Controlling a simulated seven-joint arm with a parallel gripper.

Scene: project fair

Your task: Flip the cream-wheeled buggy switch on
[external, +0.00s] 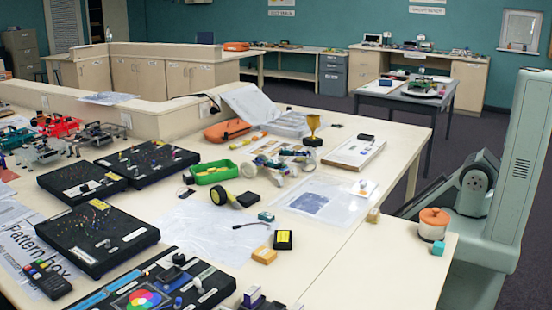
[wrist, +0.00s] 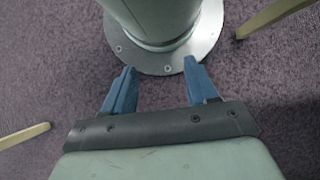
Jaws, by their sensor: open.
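A buggy with pale, cream-looking wheels (external: 279,167) stands on the long cream table, right of the green tray. Its switch is too small to make out, so I cannot tell its setting. The external view shows my arm at the right edge, but not the gripper fingers.
A green tray (external: 214,173), a gold trophy cup (external: 313,127) and a clear plastic sheet (external: 325,197) lie around the pale-wheeled buggy. Black circuit boards (external: 97,238) fill the table's left. An orange-lidded pot (external: 433,224) stands at the right corner near my arm.

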